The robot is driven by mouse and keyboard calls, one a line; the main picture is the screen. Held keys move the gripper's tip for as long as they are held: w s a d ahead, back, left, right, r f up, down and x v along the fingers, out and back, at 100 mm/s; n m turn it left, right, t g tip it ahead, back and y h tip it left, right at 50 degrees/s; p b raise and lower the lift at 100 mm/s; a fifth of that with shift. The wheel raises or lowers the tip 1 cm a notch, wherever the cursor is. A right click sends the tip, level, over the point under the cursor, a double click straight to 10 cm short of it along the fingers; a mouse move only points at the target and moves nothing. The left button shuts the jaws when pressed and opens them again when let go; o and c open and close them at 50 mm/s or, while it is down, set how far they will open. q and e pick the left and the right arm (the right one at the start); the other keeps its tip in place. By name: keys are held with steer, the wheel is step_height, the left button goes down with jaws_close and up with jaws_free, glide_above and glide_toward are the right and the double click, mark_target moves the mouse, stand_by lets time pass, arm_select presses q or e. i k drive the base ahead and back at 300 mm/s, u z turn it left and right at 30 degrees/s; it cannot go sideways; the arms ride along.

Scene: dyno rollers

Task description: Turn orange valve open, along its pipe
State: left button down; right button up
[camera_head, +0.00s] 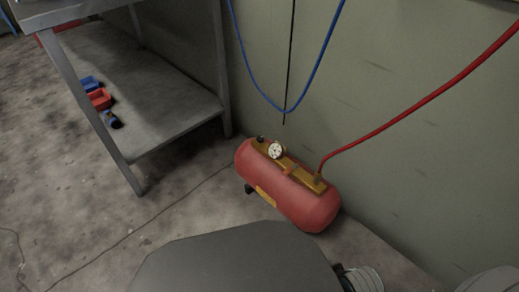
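A red air tank (300,204) lies on the floor against the wall. A yellow-orange bar (268,151) runs along its top. A small orange piece, which looks like the valve handle (292,169), sits on the bar near the middle, right of the gauge. It is too small to tell how it is turned relative to the pipe. A round white gauge (276,150) stands on the bar. A red hose (420,113) rises from the bar's right end. Neither gripper shows; only parts that look like my own body and arm are at the bottom edge.
A blue hose (262,88) hangs in front of the wall. Floor left of the tank is clear except for a thin cable.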

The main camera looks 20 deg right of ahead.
mark_target(290, 170)
steer(key=z, duration=0.45)
steer(key=i, duration=1)
steer(key=z, duration=0.85)
